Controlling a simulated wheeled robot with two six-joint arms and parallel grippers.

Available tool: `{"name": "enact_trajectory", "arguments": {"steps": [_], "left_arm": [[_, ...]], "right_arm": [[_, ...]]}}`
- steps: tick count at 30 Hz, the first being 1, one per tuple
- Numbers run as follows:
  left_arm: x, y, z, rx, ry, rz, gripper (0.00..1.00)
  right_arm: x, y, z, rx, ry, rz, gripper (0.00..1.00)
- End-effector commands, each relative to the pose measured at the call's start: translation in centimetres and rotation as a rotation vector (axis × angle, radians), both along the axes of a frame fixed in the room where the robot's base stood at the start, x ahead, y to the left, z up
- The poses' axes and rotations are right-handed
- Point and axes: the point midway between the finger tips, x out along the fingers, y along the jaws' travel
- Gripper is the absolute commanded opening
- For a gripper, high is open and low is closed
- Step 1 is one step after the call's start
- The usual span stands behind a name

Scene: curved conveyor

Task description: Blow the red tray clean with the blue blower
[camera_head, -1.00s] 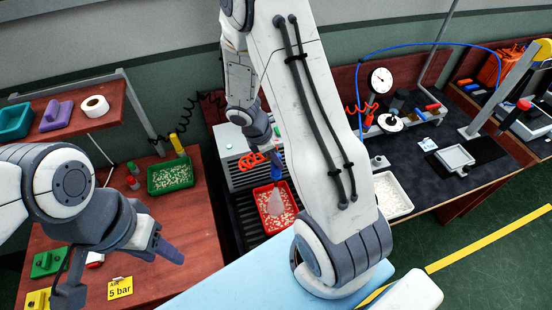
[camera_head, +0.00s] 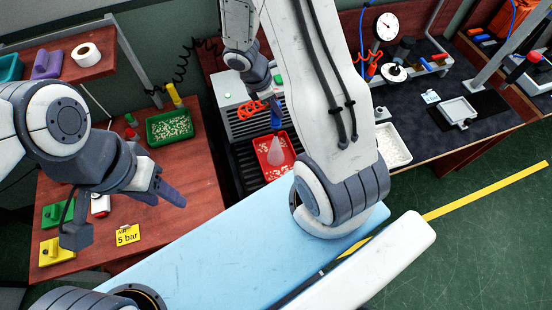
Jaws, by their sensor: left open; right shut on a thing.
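The red tray (camera_head: 288,138) sits on the dark slatted conveyor bed in the middle, with pale bits scattered in it. My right gripper (camera_head: 276,106) is shut on the blue blower (camera_head: 276,122), held above the tray with its nozzle pointing down. A pale translucent cone spreads from the nozzle onto the middle of the tray. Part of the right gripper is hard to make out against the blower. My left gripper (camera_head: 128,220) is open and empty above the front of the left wooden table, away from the tray.
A green tray (camera_head: 150,138) with pale bits is on the left table (camera_head: 190,225), near a "5 bar" sign (camera_head: 127,235) and green and yellow blocks. A white tray (camera_head: 388,140) stands right of my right arm. A red coiled hose (camera_head: 250,109) lies by the blower.

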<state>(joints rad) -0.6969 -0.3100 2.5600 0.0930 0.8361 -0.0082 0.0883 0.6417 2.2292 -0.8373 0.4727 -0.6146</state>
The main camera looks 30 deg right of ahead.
Motion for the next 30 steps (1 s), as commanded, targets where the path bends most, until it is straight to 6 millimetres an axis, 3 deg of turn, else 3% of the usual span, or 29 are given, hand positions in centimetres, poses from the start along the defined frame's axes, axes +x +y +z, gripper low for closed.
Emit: {"name": "enact_trajectory", "arguments": {"steps": [13, 30], "left_arm": [[0.0, 0.0, -0.1, 0.000, 0.000, 0.000, 0.50], [0.0, 0.0, -1.7, 0.000, 0.000, 0.000, 0.50]], "right_arm": [[-0.1, 0.0, 0.0, 0.000, -0.001, 0.000, 0.00], [-2.9, 0.7, -0.1, 0.000, -0.001, 0.000, 0.00]]}}
